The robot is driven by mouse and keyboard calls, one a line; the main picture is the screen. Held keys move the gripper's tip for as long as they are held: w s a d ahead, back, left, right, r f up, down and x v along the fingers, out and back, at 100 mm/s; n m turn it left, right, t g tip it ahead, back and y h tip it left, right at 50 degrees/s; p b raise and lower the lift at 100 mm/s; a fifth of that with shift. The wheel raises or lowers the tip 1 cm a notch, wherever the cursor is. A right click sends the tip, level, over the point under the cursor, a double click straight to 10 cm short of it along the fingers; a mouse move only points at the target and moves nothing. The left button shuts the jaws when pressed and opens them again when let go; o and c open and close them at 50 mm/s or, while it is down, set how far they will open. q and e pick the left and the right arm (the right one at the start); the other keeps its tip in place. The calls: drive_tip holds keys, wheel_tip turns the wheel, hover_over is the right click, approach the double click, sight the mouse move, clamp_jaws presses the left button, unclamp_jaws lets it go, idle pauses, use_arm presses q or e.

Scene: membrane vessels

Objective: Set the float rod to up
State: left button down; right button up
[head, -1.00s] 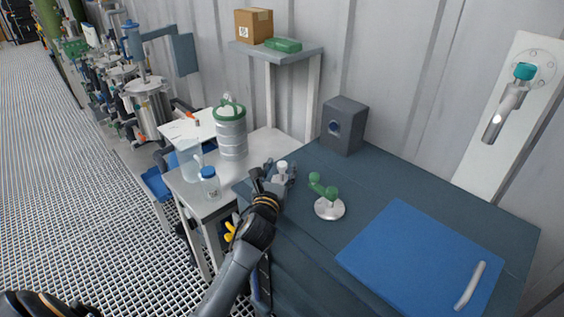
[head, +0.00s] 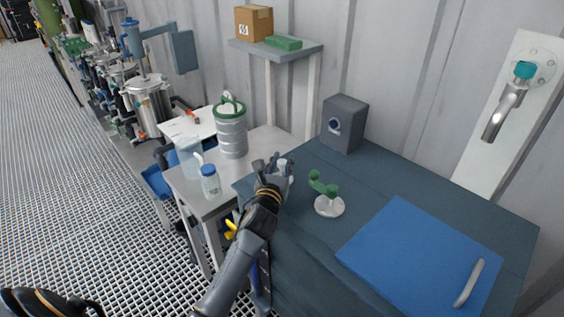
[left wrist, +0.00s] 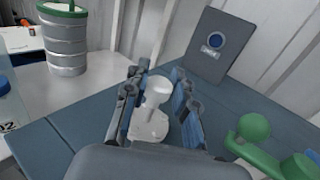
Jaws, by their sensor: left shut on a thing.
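A short pale rod with a rounded white knob (left wrist: 157,88), which I take for the float rod, stands on a light base (left wrist: 148,124) on the dark blue-grey top. My left gripper (left wrist: 160,77) has its fingers on both sides of the knob and is shut on it. In the head view the left gripper (head: 274,163) is at the top's left edge and hides most of the rod; only a bit of the pale knob (head: 284,164) shows. I cannot tell the rod's exact setting.
Just right of the rod is a green double-ball handle (head: 323,185) on a round metal base. Behind stands a grey box with a round blue dial (head: 344,124). A blue lid (head: 415,255) lies to the right. A steel drum (head: 232,133) and a blue-capped bottle (head: 210,182) stand left.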

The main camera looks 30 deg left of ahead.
sight(281, 164)
use_arm(q)
wheel_tip(281, 164, up, 6)
drive_tip(key=p, duration=0.5)
drive_tip(key=shift+f+p, duration=0.2)
drive_tip(key=shift+p, duration=0.1)
drive_tip(key=c, duration=1.1)
unclamp_jaws()
drive_tip(key=shift+o, duration=0.2)
drive_tip(key=shift+s+d+f, duration=0.15)
drive_tip(key=shift+s+f, duration=0.05)
drive_tip(key=shift+s, duration=0.35)
drive_tip(key=v, duration=1.1)
